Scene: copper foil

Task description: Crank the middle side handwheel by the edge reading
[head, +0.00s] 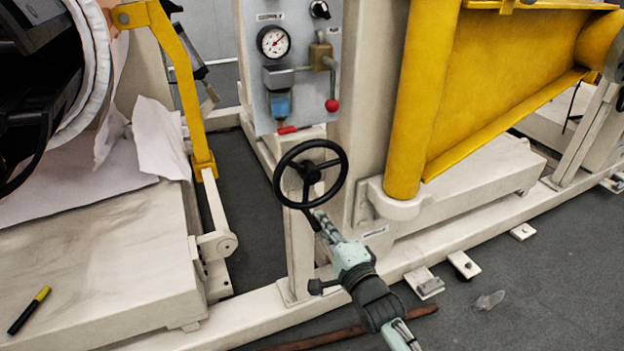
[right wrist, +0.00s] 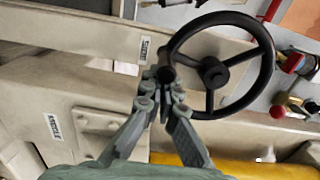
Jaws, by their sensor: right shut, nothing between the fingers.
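The black three-spoked handwheel (head: 311,173) stands on a beige post in the middle of the head view. It also shows in the right wrist view (right wrist: 215,73), with a short dark crank handle at its rim. My right gripper (head: 318,216) is at the wheel's lower rim, by the handle. In the right wrist view my right gripper's fingers (right wrist: 163,88) are drawn together beside the handle; they hold nothing, and I cannot tell if they touch it. A round white gauge with a red needle (head: 273,41) is on the grey panel. My left gripper is not in view.
The grey panel (head: 256,98) with a red-knobbed lever (head: 332,105) is just above the wheel. A yellow roller (head: 419,110) and guard stand to the right. Dark floor (head: 540,290) is mostly clear at right.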

